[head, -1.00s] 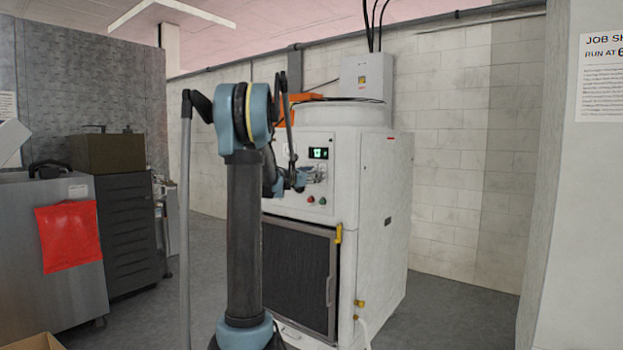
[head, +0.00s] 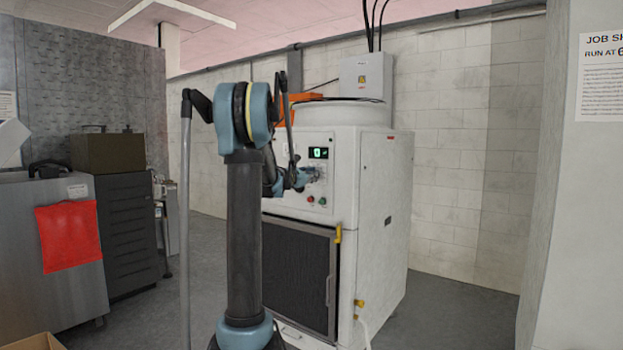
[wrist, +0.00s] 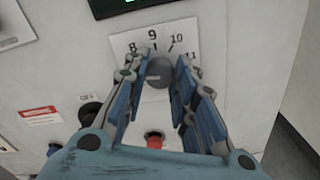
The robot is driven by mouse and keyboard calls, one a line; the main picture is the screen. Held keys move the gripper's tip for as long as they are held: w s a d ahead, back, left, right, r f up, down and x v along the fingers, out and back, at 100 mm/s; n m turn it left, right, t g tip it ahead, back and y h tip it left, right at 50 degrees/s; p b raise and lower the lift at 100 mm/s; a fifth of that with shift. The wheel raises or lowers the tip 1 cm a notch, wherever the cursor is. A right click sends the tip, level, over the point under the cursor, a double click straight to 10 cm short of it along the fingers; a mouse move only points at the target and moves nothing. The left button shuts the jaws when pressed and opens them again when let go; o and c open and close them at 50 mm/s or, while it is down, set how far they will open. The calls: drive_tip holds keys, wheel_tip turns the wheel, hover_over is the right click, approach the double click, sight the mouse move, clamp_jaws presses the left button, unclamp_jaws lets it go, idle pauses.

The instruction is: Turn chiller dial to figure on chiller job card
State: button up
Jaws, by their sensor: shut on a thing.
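The chiller (head: 385,200) is a white cabinet with a dark front grille, in the middle of the head view. Its lit display (head: 319,153) is on the upper panel. My gripper (wrist: 160,85) is shut on the knob, a finger on each side. The fingers hide part of the scale. A job sheet (head: 603,80) on the right wall is cut off at the frame edge; "RUN AT 6" shows.
A red button (wrist: 154,139) sits below the knob, and a dark knob (wrist: 90,113) is to its left. A grey cabinet (head: 60,285) with a red cloth stands at the left. Floor is clear right of the chiller.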

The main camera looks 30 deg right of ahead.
drive_tip(key=shift+w, duration=0.1)
drive_tip(key=o, duration=1.1)
drive_tip(key=v, duration=1.2)
drive_tip(key=shift+f, duration=0.1)
drive_tip(key=s+a+f+m+g+y, duration=0.1)
drive_tip(key=s+a+f+m+y, duration=0.4)
drive_tip(key=s+a+f, duration=0.6)
drive_tip(key=s+a+f+m+g+y, duration=0.2)
drive_tip(key=s+a+f+m+y, duration=0.4)
drive_tip(key=s+a+f, duration=0.5)
drive_tip(key=s+a+f+m+g+y, duration=0.1)
drive_tip(key=s+a+f+m+y, duration=0.4)
drive_tip(key=s+a+f, duration=0.6)
drive_tip(key=shift+s+a+f+m+g+y, duration=0.1)
drive_tip(key=shift+s+a+m, duration=0.1)
drive_tip(key=shift+s+a, duration=0.85)
drive_tip(key=shift+s+a+f+m+g+y, duration=0.15)
drive_tip(key=shift+s+a, duration=0.25)
drive_tip(key=shift+a, duration=1.1)
drive_tip(key=shift+s+a+f+m+g+y, duration=0.1)
drive_tip(key=shift+s+a+m, duration=0.15)
drive_tip(key=shift+s+a, duration=0.8)
